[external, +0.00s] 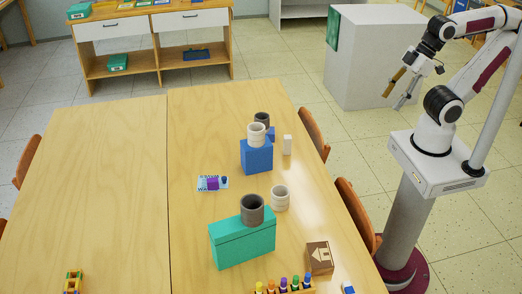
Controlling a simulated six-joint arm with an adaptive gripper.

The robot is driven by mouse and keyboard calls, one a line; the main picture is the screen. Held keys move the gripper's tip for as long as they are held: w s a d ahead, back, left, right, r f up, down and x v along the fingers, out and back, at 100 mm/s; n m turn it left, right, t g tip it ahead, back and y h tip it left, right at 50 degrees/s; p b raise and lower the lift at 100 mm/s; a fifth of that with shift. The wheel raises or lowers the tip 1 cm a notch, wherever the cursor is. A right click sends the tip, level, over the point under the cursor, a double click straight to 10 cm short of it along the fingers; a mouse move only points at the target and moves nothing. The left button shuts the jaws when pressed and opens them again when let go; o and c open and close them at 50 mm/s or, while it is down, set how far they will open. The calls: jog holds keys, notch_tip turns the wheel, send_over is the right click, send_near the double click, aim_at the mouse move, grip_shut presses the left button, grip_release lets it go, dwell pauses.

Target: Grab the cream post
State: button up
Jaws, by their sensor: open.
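The cream post (287,144) is a small, pale upright block on the wooden table (120,190), near its right edge. It stands just right of a blue box (256,158), with a small gap showing. My gripper (394,100) is open and empty, its fingers pointing down and left. It is raised beyond the table's right edge, far to the right of the post.
A cream ring-shaped cup (257,138) sits on the blue box, and another cream cup (280,198) stands nearer. A dark grey cup (252,210) sits on a teal box (243,243). A house-marked brown block (319,258) is in front. Chairs (314,132) line the right edge.

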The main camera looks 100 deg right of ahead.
jog(key=shift+w, duration=0.1)
dwell(0.3)
jog(key=n+t, duration=0.2)
jog(key=t, duration=0.9)
send_over(287, 145)
jog(key=s+a, duration=0.2)
jog(key=s, duration=0.2)
jog(key=shift+f, duration=12.9)
jog(key=shift+s+d+f+m+t+h, duration=0.2)
jog(key=shift+s+d+f+m+h, duration=0.2)
jog(key=shift+s+f+m, duration=0.3)
jog(key=shift+s+d+f+m+t+h, duration=0.25)
jog(key=shift+s+f+m+h, duration=0.3)
jog(key=shift+s+f, duration=0.25)
jog(key=shift+s+d+f+m+t+h, duration=0.15)
jog(key=shift+s+d+f+m+h, duration=0.25)
jog(key=shift+s+f+m, duration=0.35)
jog(key=shift+w+d, duration=0.15)
jog(key=shift+w, duration=1.1)
